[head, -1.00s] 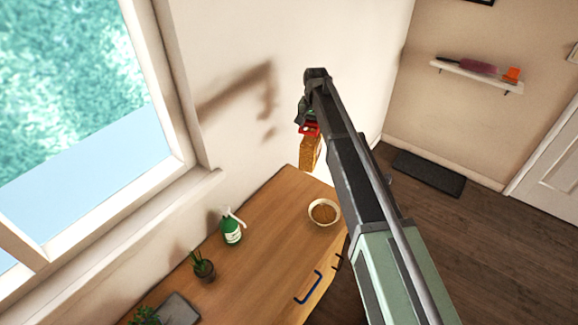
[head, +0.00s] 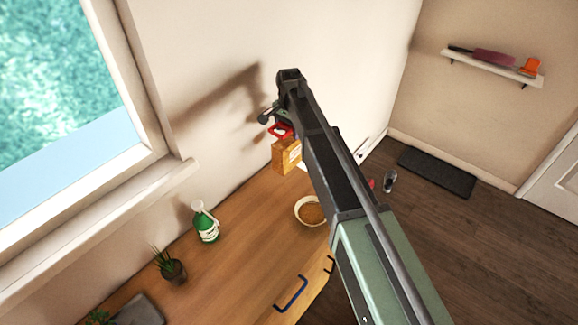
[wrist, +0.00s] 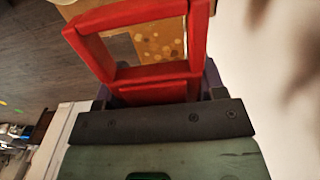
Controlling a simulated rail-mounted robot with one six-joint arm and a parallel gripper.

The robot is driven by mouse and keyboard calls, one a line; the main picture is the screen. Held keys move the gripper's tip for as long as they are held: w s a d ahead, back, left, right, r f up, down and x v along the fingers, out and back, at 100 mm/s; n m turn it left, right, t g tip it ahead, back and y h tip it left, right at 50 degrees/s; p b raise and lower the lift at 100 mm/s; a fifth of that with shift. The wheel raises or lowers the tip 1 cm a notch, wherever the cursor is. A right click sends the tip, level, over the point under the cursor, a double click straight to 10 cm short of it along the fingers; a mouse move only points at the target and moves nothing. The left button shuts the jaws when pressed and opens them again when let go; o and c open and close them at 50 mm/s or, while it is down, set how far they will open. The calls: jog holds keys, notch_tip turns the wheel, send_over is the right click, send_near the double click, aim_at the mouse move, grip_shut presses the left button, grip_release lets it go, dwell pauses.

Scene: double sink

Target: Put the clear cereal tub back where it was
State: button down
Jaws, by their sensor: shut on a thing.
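The clear cereal tub (head: 286,157), filled with orange-brown cereal and topped by a red lid and handle, hangs from my gripper (head: 280,122) near the far end of the wooden counter in the head view. In the wrist view the red handle frame (wrist: 145,72) fills the upper middle, with the tub's cereal-filled side (wrist: 158,38) behind it. My gripper (wrist: 155,92) is shut on the tub's red handle. My arm hides part of the tub's right side. I cannot tell how high its base is above the counter.
The wall (head: 215,50) is close on the left. A small dark object (head: 389,180) shows right of my arm. A wall shelf (head: 495,66) is far right.

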aim_at(289, 149)
notch_tip(289, 149, down, 10)
jog(key=b, duration=0.7)
jog(key=shift+w+r, duration=0.1)
jog(key=shift+r, duration=0.1)
jog(key=shift+r+p, duration=0.3)
jog(key=shift+r, duration=0.05)
jog(key=shift+f, duration=0.25)
jog(key=shift+c, duration=1)
grip_release()
jog(key=shift+r, duration=0.2)
notch_tip(289, 149, up, 12)
jog(key=p, duration=1.2)
jog(key=shift+r, duration=0.2)
jog(key=shift+f, duration=0.15)
jog(key=shift+d, duration=0.1)
